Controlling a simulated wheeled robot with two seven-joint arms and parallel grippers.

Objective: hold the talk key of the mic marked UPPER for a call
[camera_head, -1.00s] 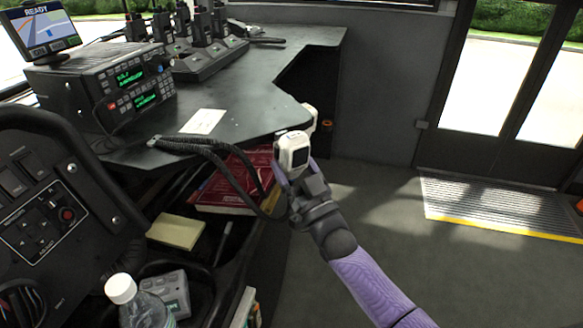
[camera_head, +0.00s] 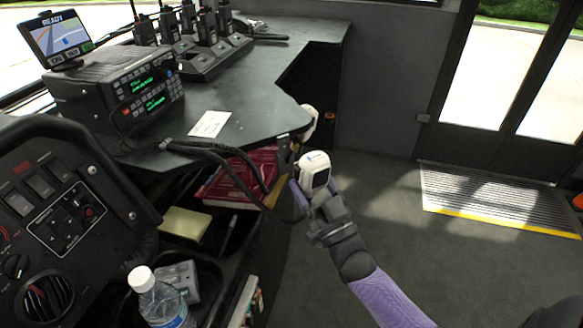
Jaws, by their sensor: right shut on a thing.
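A white hand mic with a dark face (camera_head: 315,171) is in my right gripper (camera_head: 314,190), which is shut on it. They are below the desk's curved front corner, over the floor. The gripper hides part of the mic, and I cannot read a marking or make out its talk key. A second white mic (camera_head: 309,122) hangs at the desk's corner just behind, partly hidden by the desk edge. Black cords (camera_head: 232,160) run from under the desk edge toward the mics. My left gripper is not in view.
The dark desk (camera_head: 255,110) carries a radio unit (camera_head: 125,95), a READY screen (camera_head: 58,38), a white card (camera_head: 210,124) and charging handsets (camera_head: 205,60). Red books (camera_head: 240,178), a yellow pad (camera_head: 186,224) and a bottle (camera_head: 160,300) sit below.

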